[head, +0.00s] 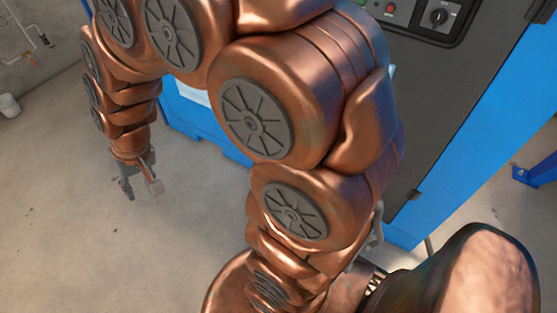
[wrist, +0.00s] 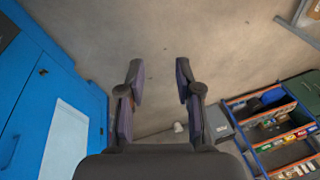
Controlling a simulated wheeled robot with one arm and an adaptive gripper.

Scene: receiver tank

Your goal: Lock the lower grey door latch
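The blue cabinet (head: 465,135) stands at the right in the head view, with a dark grey door (head: 465,75). A small dark fitting (head: 415,194) sits low on the door's edge; I cannot tell whether it is the lower latch or its position. My gripper (head: 143,193) hangs low at the left of the head view, pointing down over bare floor, well apart from that fitting. In the wrist view my gripper (wrist: 159,76) is open, with nothing between its fingers. My arm hides much of the cabinet front.
A control panel (head: 420,15) with a red button and black knob is at the top. In the wrist view, the cabinet's blue side (wrist: 55,85) is at left and a shelf rack (wrist: 265,125) with coloured boxes at right. Concrete floor (head: 70,215) is clear at left.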

